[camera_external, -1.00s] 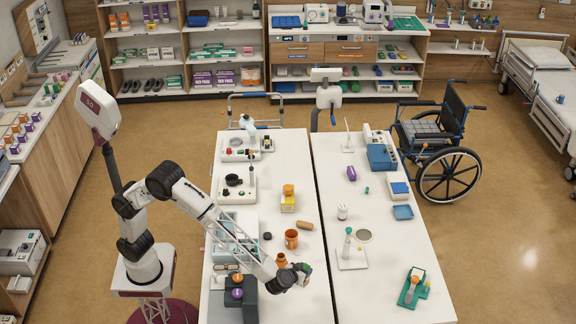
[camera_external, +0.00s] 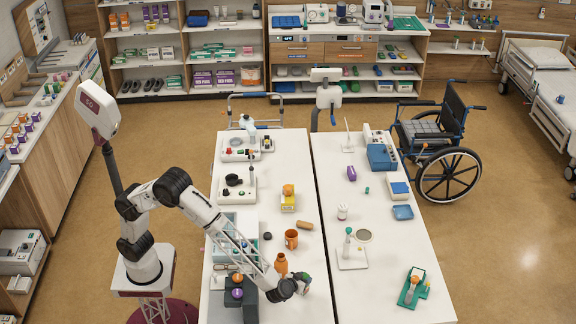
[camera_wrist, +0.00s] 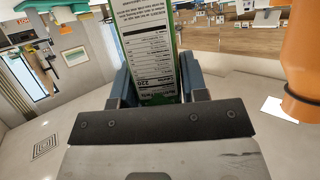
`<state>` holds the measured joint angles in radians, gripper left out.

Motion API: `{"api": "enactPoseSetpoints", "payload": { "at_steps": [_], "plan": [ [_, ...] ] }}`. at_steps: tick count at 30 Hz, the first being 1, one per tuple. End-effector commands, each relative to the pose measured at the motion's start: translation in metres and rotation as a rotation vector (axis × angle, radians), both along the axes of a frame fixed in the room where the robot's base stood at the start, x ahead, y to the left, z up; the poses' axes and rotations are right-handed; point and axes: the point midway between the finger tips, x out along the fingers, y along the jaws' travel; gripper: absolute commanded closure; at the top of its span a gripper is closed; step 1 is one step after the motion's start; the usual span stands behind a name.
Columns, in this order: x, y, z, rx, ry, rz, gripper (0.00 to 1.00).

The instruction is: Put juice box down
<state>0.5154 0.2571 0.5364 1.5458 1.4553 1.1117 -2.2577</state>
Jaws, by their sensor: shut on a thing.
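The juice box (camera_wrist: 150,45) is in the wrist view, a carton with green edges and a printed nutrition label. My gripper (camera_wrist: 155,88) is shut on it, with a blue-grey finger on each side. In the external view my gripper (camera_external: 302,284) is over the near part of the left white table (camera_external: 310,312), just right of an orange vase (camera_external: 281,264). The box is small and partly hidden there. I cannot tell whether it touches the table.
The orange vase also fills the right edge of the wrist view (camera_wrist: 303,60). An orange mug (camera_external: 291,239) and a brown roll (camera_external: 305,225) lie farther back. A dark block with purple and orange knobs (camera_external: 242,296) stands left of my gripper. The table's front right is clear.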

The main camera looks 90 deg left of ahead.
Motion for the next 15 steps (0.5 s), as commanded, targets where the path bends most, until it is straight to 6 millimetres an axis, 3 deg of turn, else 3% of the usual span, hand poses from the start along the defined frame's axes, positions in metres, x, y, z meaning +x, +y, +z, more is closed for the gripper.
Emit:
{"api": "enactPoseSetpoints", "payload": {
  "at_steps": [6,15],
  "plan": [
    [0.000,0.000,-0.017,-0.001,-0.001,0.000,0.89],
    [0.000,0.000,-0.018,-0.001,-0.001,0.000,0.89]
  ]
}}
